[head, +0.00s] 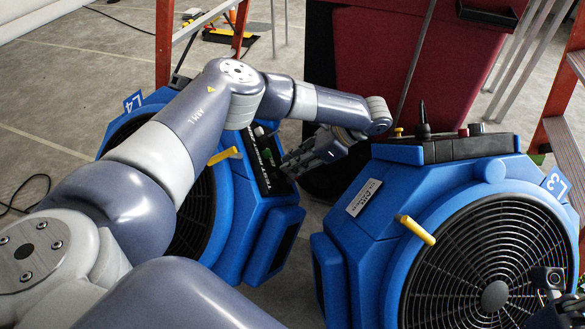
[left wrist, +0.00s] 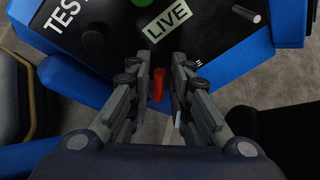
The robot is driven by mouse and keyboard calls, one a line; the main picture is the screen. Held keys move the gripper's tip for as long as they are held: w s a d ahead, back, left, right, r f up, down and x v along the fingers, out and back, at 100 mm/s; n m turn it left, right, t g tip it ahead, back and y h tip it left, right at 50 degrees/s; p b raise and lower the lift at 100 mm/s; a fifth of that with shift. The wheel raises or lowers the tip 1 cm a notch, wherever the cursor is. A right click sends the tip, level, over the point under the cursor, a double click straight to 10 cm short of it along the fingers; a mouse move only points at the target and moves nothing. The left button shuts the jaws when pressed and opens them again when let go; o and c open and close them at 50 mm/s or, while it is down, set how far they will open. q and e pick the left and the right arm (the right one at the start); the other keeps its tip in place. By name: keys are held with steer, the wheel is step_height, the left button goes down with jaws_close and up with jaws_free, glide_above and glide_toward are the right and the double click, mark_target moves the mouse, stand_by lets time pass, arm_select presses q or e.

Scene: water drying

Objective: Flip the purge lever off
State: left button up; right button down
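My left gripper (head: 308,160) is over the dark control panel (head: 268,172) of the left blue blower. In the left wrist view the two fingers (left wrist: 160,98) are apart, with a gap between them. A small red lever or peg (left wrist: 157,84) shows in that gap at the panel's edge; I cannot tell whether a finger touches it. No legible word marks the purge lever. My right gripper's fingers do not show clearly at the lower right.
A second blue blower (head: 362,240), with a yellow handle (head: 416,230), stands to the right. Another yellow handle (head: 223,156) sticks out of the left blower near my arm. Orange ladder legs (head: 164,40) and a dark red case (head: 385,60) stand behind.

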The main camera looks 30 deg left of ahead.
arm_select(q)
steer(key=shift+s+a+f, duration=0.15)
steer(key=shift+a+f, duration=0.15)
steer(key=shift+f, duration=0.05)
jaws_close()
